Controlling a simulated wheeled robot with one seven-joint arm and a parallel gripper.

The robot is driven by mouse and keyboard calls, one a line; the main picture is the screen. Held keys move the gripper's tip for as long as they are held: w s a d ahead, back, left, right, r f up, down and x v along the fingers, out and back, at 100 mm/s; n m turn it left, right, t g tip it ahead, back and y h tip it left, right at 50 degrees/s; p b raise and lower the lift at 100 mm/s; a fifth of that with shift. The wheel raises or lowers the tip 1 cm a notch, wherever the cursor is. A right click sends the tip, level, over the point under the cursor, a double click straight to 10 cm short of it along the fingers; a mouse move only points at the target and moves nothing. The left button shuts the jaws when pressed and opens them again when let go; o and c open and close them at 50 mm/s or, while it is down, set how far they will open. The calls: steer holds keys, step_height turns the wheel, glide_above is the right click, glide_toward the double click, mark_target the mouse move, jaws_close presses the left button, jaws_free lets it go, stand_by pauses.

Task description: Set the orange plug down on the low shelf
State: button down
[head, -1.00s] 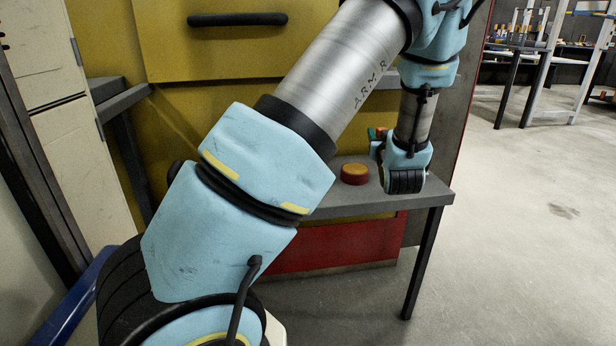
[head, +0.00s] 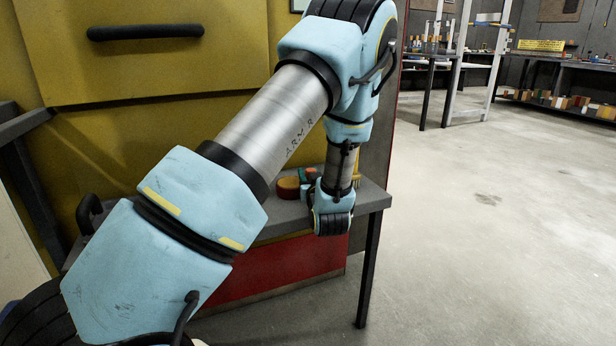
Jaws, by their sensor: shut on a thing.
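My gripper (head: 333,218) is at the lower end of my arm, at the front edge of a low grey shelf (head: 373,196) near its right end. My wrist hides the fingers and most of what they hold. I cannot clearly make out the orange plug in the grip, or whether it touches the shelf. A round dark-red piece with an orange top (head: 288,187) sits on the shelf just left of my gripper. A small green and orange-red thing (head: 307,176) shows right behind it, partly covered by my wrist.
The yellow cabinet (head: 150,75) with a black handle (head: 146,32) rises behind the shelf. A red panel (head: 275,270) is below it, and a dark leg (head: 368,270) holds its right corner. Open concrete floor (head: 480,230) lies to the right. A yellow bristly thing (head: 357,172) shows behind my wrist.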

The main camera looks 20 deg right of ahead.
steer(key=shift+f, duration=0.2)
steer(key=c, duration=0.5)
jaws_free()
steer(key=shift+c, duration=0.2)
steer(key=shift+r, duration=0.2)
steer(key=s, duration=1.2)
steer(key=shift+a, duration=0.4)
